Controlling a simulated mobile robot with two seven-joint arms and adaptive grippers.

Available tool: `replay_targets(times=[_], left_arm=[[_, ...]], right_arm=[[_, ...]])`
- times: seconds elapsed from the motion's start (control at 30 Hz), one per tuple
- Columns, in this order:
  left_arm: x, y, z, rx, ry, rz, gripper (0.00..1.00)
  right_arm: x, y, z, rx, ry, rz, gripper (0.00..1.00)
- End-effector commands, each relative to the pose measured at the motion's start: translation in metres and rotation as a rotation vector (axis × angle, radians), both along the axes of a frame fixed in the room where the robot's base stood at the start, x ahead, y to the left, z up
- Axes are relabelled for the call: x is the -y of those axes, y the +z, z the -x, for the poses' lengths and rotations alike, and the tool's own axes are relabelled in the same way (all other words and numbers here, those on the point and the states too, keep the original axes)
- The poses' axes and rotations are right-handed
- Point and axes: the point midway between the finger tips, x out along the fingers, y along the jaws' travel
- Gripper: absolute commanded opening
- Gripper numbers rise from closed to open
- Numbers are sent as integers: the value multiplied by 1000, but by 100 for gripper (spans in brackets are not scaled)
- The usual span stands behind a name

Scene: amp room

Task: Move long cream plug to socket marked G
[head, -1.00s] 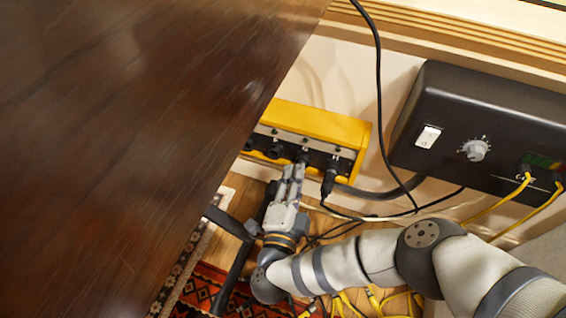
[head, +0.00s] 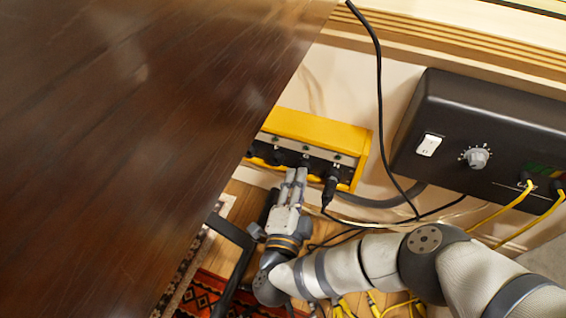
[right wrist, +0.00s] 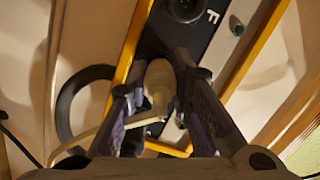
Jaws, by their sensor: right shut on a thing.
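The cream plug (right wrist: 159,82) is between the fingers of my right gripper (right wrist: 158,100) in the right wrist view, with a pale cable trailing to the lower left. My right gripper (head: 297,178) is shut on it, at the front of the yellow socket box (head: 318,130). The plug's far end lies over the box's black socket strip (right wrist: 205,45); I cannot tell whether it is seated. A socket marked F (right wrist: 185,8) shows beyond the plug. No G mark is readable. My left gripper is not in view.
A black plug (head: 330,187) stands in the box just right of my gripper, its cable hanging nearby. A black control box (head: 455,120) with yellow cables is at the right. A dark wooden top (head: 130,120) covers the left and hides part of the socket box.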

Motion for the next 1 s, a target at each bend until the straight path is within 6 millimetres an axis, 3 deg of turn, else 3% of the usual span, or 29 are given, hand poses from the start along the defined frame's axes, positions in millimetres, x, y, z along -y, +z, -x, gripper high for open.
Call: replay_targets(times=[0.13,0.17,0.23,0.27,0.73,0.93,1.0], left_arm=[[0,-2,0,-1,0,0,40],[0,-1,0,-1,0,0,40],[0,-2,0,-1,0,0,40],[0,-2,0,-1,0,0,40],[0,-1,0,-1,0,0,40],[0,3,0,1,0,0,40],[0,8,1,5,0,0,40]], right_arm=[[1,0,-2,9,-3,1,0],[1,1,-2,9,-3,1,24],[1,0,-2,8,-3,1,40],[1,0,-2,7,-2,0,43],[-1,-1,2,1,-1,0,43],[-7,6,27,17,0,3,43],[-16,7,48,11,5,3,43]])
